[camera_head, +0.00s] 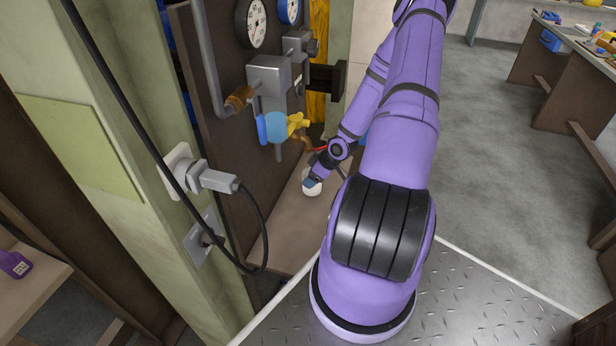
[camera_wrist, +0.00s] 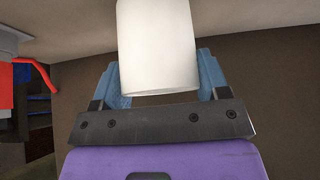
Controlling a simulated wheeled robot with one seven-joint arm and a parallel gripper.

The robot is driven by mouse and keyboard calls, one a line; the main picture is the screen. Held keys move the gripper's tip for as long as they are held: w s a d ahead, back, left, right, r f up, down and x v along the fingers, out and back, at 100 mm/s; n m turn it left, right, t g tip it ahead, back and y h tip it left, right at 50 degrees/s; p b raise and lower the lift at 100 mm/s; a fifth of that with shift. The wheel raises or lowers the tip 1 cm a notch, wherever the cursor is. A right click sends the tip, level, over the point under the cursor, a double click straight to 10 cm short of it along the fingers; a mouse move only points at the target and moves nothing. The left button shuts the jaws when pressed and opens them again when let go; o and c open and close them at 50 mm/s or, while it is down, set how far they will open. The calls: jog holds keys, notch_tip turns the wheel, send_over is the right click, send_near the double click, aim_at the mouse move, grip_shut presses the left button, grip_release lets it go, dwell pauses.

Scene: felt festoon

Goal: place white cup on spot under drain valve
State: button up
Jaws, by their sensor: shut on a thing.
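The white cup (camera_head: 312,187) is low over the brown shelf, at the end of my arm in the head view. My gripper (camera_head: 311,178) is shut on it. In the wrist view the white cup (camera_wrist: 157,45) stands between the two blue fingers of my gripper (camera_wrist: 160,78). The drain valve (camera_head: 277,127), a blue body with a yellow handle, is on the brown panel, above and to the left of the cup. Whether the cup touches the shelf cannot be told. No marked spot can be made out.
The brown shelf (camera_head: 270,222) runs along the panel (camera_head: 232,140). Gauges (camera_head: 251,24) and grey pipe blocks (camera_head: 268,82) stick out above. A plug (camera_head: 205,177) and black cable hang at the left.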

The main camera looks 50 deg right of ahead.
jog(key=shift+w+a, duration=0.25)
jog(key=shift+w, duration=0.35)
jog(key=shift+f, duration=0.3)
jog(key=shift+f, duration=0.15)
jog(key=o, duration=0.9)
jog(key=shift+v, duration=6.1)
